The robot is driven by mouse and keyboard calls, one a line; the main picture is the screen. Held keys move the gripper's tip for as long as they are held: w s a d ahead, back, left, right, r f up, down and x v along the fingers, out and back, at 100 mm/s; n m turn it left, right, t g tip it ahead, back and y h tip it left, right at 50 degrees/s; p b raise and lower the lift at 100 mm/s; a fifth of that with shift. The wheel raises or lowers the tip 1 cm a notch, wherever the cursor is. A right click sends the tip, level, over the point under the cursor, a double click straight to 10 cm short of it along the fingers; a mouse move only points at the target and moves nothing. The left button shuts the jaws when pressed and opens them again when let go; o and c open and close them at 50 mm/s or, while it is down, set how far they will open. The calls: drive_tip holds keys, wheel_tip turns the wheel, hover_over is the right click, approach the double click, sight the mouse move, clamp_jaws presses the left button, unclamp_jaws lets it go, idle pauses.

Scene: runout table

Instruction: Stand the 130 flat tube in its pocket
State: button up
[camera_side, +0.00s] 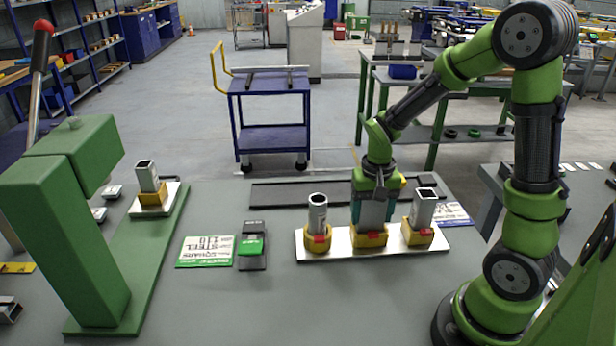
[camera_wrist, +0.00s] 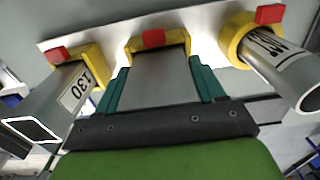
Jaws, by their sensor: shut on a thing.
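My gripper (camera_side: 372,222) points down over the middle yellow pocket (camera_side: 369,238) of a silver plate (camera_side: 283,246). Its teal fingers are shut on a grey metal tube, which shows as a wide, plain face between them in the wrist view (camera_wrist: 155,80). The tube's lower end meets the middle pocket, which has a red tab (camera_wrist: 153,38); how deep it sits I cannot tell. No label shows on the held tube. A round tube (camera_side: 317,216) stands in the left pocket. A four-sided tube (camera_side: 423,208), labelled 130 in the wrist view (camera_wrist: 68,98), stands in the right pocket.
A green press-like frame (camera_side: 70,215) stands at left, with another tube (camera_side: 148,176) in a yellow holder beside it. A card reading STEEL SQUARE 110 (camera_side: 206,251) and a green-and-black block (camera_side: 251,246) lie left of the plate. A dark rail (camera_side: 285,194) lies behind it.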

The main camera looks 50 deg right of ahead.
drive_tip(key=o, duration=1.2)
drive_tip(key=shift+o, duration=0.2)
wheel_tip(320, 180, up, 17)
drive_tip(key=shift+w+f, duration=0.1)
drive_tip(key=s+a+n+t+y, duration=0.2)
drive_tip(key=s+a+n+t, duration=0.3)
drive_tip(key=a, duration=0.6)
drive_tip(key=shift+s+a+r+t, duration=0.4)
drive_tip(key=shift+s+t, duration=0.25)
drive_tip(key=shift+t, duration=0.45)
